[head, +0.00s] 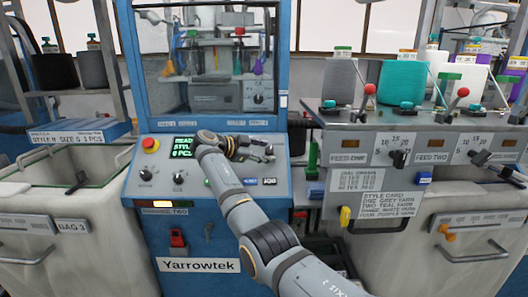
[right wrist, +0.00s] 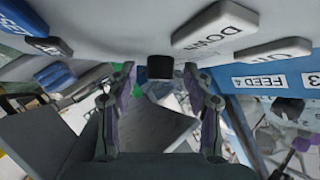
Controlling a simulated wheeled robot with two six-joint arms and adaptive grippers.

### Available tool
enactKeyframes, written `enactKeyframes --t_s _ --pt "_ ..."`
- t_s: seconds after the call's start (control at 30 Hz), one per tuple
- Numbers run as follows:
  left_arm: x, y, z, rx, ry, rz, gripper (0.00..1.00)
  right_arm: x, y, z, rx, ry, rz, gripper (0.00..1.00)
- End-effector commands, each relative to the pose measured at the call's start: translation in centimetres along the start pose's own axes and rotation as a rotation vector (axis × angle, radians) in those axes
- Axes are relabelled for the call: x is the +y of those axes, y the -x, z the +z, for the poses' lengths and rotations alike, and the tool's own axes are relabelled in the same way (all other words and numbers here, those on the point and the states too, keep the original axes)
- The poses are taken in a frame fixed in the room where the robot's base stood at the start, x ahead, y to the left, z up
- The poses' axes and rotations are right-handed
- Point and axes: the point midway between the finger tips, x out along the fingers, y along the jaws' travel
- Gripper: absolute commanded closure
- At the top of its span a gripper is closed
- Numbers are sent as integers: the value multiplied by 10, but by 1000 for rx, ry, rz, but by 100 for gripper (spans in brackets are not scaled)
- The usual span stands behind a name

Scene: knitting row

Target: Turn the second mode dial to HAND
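The blue Yarrowtek machine's panel (head: 215,170), with a plate that seems to read "TWO" below it, carries two small black dials, a left one (head: 145,174) and a right one (head: 179,177). Their labels are too small to read, so I cannot tell which is the mode dial or its setting. My right gripper (head: 268,154) is over the right end of this panel, right of both dials. In the right wrist view its fingers (right wrist: 160,85) are apart, with a small black block (right wrist: 160,67) showing between or beyond the tips; contact cannot be told. My left gripper is out of view.
A red button (head: 151,144) and a green-lit display (head: 184,147) are on the panel. My right forearm crosses its front. White DOWN (right wrist: 220,25) and UP (right wrist: 273,50) keys show near the right wrist. Grey feed units with red-balled levers (head: 369,90) stand at right.

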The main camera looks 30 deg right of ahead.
Motion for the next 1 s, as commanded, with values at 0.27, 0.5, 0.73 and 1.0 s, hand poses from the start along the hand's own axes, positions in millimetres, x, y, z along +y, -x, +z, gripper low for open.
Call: enactKeyframes --t_s 0.27,0.5,0.73,1.0 --pt "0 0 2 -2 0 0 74 -1 6 0 0 -1 -2 48" --pt "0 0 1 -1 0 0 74 -1 58 1 -4 0 -4 48" --pt "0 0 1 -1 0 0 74 -1 105 0 -1 1 -1 48" --pt "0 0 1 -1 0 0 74 0 121 0 1 0 0 48"
